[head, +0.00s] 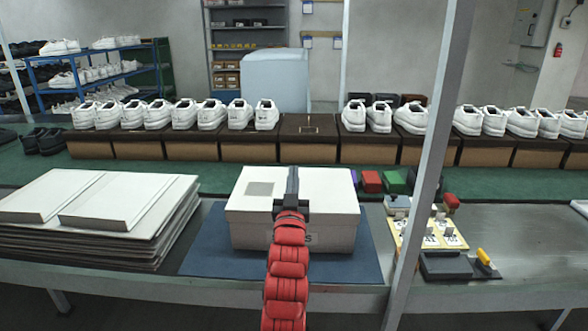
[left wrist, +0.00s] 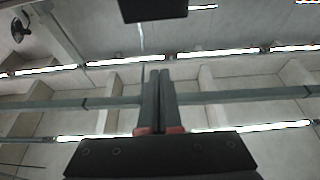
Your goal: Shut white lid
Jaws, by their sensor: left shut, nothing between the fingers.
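A white shoebox stands on the blue mat (head: 200,255) with its white lid (head: 325,185) on top, lying flat and looking closed from here. A grey square label shows on the lid's left part. My left gripper (head: 292,180) is shut and empty. It is over the front middle of the lid, and whether it touches the lid I cannot tell. The arm hides part of the box front. In the left wrist view the shut fingers (left wrist: 158,98) point up against the ceiling, with no box in sight. My right gripper is not in view.
A stack of flat white cardboard (head: 110,205) lies left of the box. Right of it are a metal post (head: 430,150), a yellow board with switches (head: 430,232) and a black tray (head: 448,265). Behind runs a row of brown boxes (head: 190,145) with white shoes.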

